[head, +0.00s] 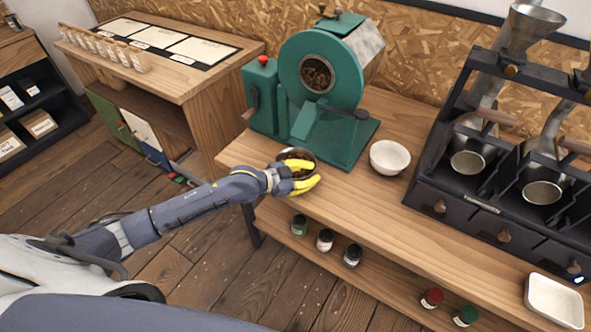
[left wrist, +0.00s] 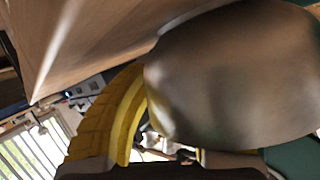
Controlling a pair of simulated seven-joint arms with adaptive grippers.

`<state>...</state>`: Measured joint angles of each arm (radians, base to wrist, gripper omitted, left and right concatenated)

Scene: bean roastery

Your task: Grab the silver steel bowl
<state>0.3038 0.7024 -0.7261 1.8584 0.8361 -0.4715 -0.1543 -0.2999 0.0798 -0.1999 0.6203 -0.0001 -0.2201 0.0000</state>
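The silver steel bowl (head: 296,153) sits on the wooden bench just in front of the green roaster. It looks dark inside, and yellow fingers partly cover it. My left gripper (head: 311,176) is at the bowl's near side, its two yellow fingers spread, one of them crossing in front of the bowl. In the left wrist view the bowl's smooth grey outer side (left wrist: 235,75) fills the upper right. One yellow finger shows at its left edge; the other is mostly hidden. The fingers look apart, and firm contact cannot be made out. My right gripper is not in view.
The green roaster (head: 320,75) stands close behind the bowl. A white bowl (head: 390,157) is to the right, before a dark rack (head: 470,195) with metal funnels and cups. A white tray (head: 554,301) lies at the bench's right end. Small jars stand on the lower shelf.

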